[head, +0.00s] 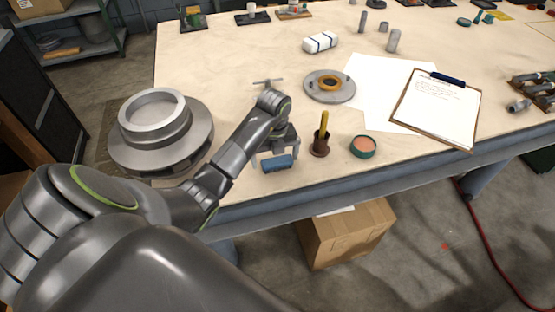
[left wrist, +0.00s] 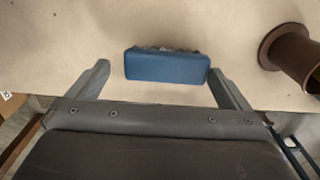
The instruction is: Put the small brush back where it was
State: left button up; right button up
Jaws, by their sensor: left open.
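The small brush (head: 277,163) has a blue back and lies on the workbench near its front edge. In the left wrist view the brush (left wrist: 167,67) shows its blue side, with a strip of greyish bristles along the far edge. My left gripper (head: 277,154) is open, low over the bench at the brush. In the left wrist view its fingers stand on either side of the brush; a gap shows at the left end, and the right finger appears close to the right end. Whether it touches, I cannot tell. My right gripper is not in view.
A brown cup with a yellow handle (head: 321,143) stands just right of the brush, and a green-rimmed round tin (head: 363,147) beyond it. A grey flanged casing part (head: 160,135) is at the left. A ring plate (head: 329,87), papers and a clipboard (head: 437,108) lie behind.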

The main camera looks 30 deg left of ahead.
aim_at(276, 161)
pick_arm(q)
notch_tip(276, 161, up, 2)
jog(key=shift+w+r, duration=0.1)
notch_tip(276, 161, up, 8)
jog(key=p, duration=0.6)
jog(key=shift+d, duration=0.1)
